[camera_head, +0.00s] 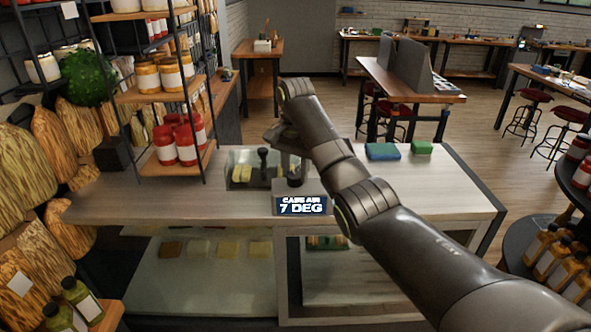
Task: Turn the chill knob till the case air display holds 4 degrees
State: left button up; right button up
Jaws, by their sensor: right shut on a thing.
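The case air display (302,206) is on the front of a small box on the counter and reads "CASE AIR 7 DEG". The chill knob (294,181) is a dark upright piece on top of that box, just above the display. My right arm reaches in from the lower right. Its gripper (293,164) points down over the box and is shut on the knob. The wrist partly hides the jaws and the knob's top. My left gripper is not in view.
A small glass case (250,169) with yellow pieces stands left of the knob box. Blue (382,151) and green (421,147) blocks lie on the counter (440,185) to the right. A jar rack (158,97) stands at left. Below the counter is a glass-fronted case (200,280).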

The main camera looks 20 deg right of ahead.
jog(key=shift+n, duration=1.5)
jog(key=o, duration=1)
